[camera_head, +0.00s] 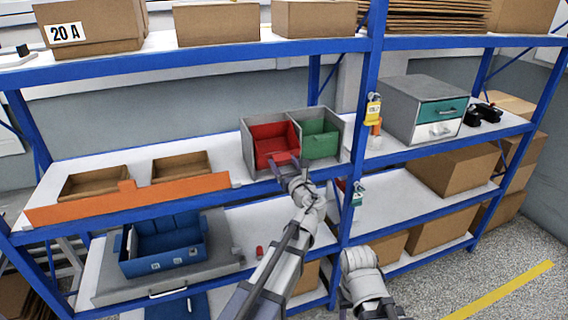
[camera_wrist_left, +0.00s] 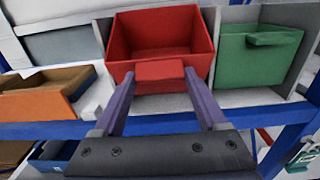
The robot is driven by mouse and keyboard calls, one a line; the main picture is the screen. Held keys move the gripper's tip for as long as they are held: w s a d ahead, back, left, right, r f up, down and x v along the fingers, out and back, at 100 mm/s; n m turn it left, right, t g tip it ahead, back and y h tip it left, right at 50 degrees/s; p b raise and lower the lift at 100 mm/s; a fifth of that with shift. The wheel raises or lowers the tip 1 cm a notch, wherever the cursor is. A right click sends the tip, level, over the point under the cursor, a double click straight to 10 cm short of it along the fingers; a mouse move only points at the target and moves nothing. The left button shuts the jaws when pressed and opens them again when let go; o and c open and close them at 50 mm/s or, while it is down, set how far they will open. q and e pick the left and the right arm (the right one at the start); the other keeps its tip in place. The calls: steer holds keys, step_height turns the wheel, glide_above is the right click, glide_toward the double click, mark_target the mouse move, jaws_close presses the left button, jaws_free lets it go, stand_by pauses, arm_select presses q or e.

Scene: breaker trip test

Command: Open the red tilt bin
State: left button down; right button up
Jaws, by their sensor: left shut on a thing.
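The red tilt bin (camera_head: 272,145) sits in a grey housing (camera_head: 247,128) on the middle shelf, left of a green bin (camera_head: 320,140). In the left wrist view the red bin (camera_wrist_left: 160,45) is tipped out towards me and its hollow inside shows. Its front tab (camera_wrist_left: 160,70) lies between the fingers of my left gripper (camera_wrist_left: 160,76). My left gripper (camera_head: 284,164) is shut on that tab at the front of the housing. The green bin (camera_wrist_left: 262,55) looks upright, with a tab at its top.
Cardboard trays (camera_head: 95,183) stand behind an orange strip (camera_head: 130,200) on the left. A blue rack post (camera_head: 362,110) with a yellow padlock (camera_head: 373,111) rises right of the housing. A grey drawer cabinet (camera_head: 425,105) stands further right. A blue bin (camera_head: 165,245) is below.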

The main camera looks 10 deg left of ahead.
arm_select(q)
steer(key=shift+f, duration=0.1)
steer(key=shift+c, duration=1.5)
jaws_free()
steer(key=shift+o, duration=1.4)
steer(key=shift+w+a, duration=0.1)
steer(key=v, duration=0.8)
